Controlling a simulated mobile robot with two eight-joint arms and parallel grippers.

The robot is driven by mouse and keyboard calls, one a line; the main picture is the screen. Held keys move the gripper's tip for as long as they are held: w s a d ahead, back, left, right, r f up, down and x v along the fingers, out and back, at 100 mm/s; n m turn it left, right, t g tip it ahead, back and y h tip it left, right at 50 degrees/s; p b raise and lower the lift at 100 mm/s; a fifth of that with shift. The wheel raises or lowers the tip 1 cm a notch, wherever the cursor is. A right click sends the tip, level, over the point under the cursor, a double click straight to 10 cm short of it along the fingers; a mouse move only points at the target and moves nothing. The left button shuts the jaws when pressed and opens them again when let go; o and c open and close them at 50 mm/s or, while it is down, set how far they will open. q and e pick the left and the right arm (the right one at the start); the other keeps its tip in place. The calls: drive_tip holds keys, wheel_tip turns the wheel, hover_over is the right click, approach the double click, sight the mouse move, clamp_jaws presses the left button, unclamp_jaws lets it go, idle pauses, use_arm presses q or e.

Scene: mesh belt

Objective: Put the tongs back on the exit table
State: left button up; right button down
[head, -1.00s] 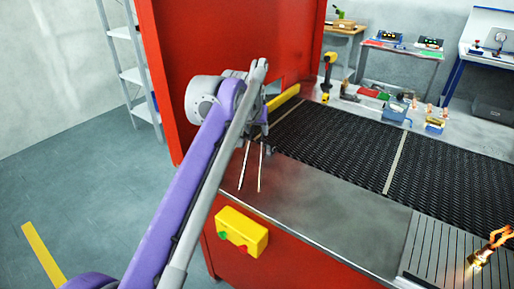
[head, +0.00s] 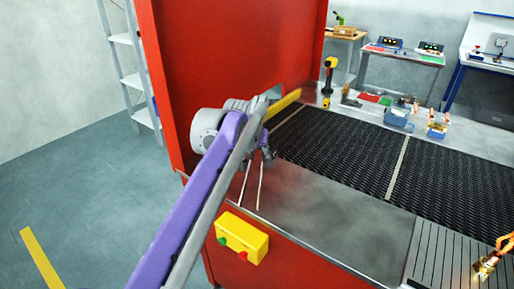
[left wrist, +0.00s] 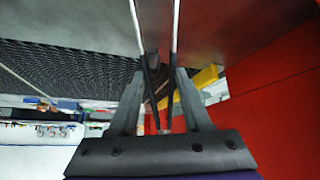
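The tongs (head: 261,186) are two thin pale metal rods with dark handles. They hang tips-down from my left gripper (head: 266,156), over the bare steel table (head: 330,220) at the near-left end of the mesh belt. In the left wrist view, the tongs' dark handles (left wrist: 168,98) run between the two fingers of my left gripper (left wrist: 161,74), which look closed against them. The pale rods reach past the fingertips. I cannot tell whether the tips touch the steel.
A tall red housing (head: 225,70) stands behind my left arm. The black mesh belt (head: 345,150) runs right from it. A yellow button box (head: 242,238) sits on the red front. A glowing metal piece (head: 487,264) lies on the slatted section (head: 440,255). The steel between is clear.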

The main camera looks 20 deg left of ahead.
use_arm(q)
drive_tip(key=o, duration=0.5)
drive_tip(key=shift+o, duration=0.2)
drive_tip(key=shift+r, duration=0.1)
drive_tip(key=p+v, duration=0.2)
drive_tip(key=v, duration=1.1)
drive_tip(key=s+f+m+g, duration=0.1)
drive_tip(key=s+f+g, duration=0.1)
drive_tip(key=s+f, duration=2.7)
wheel_tip(320, 180, down, 3)
drive_tip(key=shift+f, duration=0.1)
drive_tip(key=shift+s+a, duration=0.1)
drive_tip(key=shift+s, duration=0.05)
